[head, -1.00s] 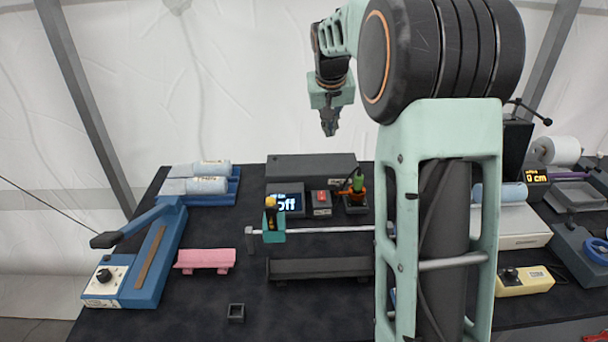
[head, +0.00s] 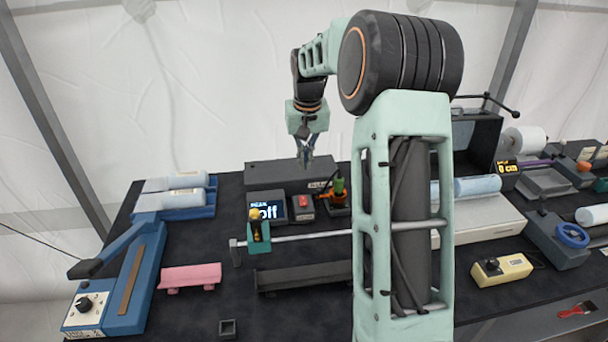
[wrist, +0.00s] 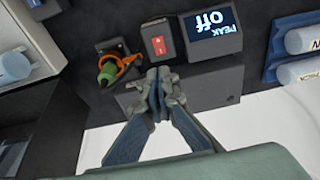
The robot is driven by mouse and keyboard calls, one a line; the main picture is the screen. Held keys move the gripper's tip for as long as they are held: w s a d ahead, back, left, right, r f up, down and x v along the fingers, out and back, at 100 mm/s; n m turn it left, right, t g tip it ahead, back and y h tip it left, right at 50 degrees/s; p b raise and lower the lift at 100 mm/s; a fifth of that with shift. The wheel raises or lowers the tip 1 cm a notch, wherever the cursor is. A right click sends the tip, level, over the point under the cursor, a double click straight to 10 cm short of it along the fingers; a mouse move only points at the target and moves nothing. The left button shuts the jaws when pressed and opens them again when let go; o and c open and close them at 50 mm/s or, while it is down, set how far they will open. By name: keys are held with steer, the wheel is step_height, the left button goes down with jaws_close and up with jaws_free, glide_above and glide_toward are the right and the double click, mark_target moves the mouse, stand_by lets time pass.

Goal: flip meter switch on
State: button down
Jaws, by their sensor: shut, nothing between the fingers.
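The meter display (head: 267,211) is a dark box on the table whose screen reads "off"; it also shows upside down in the wrist view (wrist: 213,24). Right beside it is a small grey box with a red rocker switch (head: 303,203), seen in the wrist view (wrist: 158,45) just beyond my fingertips. My gripper (head: 305,163) points down above the back of the table, over the long dark grey box behind the switch. In the wrist view my gripper (wrist: 158,85) has its fingers together and empty, apart from the switch.
An orange and green tool (head: 337,191) stands in a holder right of the switch. A yellow-topped teal piece (head: 257,231) sits on a metal rail in front of the display. The long dark grey box (head: 285,173) lies behind. Rolls in a blue tray (head: 185,202) are at left.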

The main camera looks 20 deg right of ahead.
mark_target(303, 198)
steer(key=f, duration=0.4)
steer(key=w+f+p, duration=0.1)
steer(key=f, duration=0.3)
steer(key=w+f+p, duration=0.1)
steer(key=f, duration=0.3)
steer(key=shift+w+d+f, duration=0.25)
steer(key=shift+f, duration=0.05)
steer(key=shift+f, duration=0.1)
steer(key=shift+w+f+b, duration=0.2)
steer(key=shift+f+b, duration=0.35)
steer(key=shift+b, duration=0.25)
steer(key=shift+r, duration=0.2)
steer(key=shift+s+f, duration=0.1)
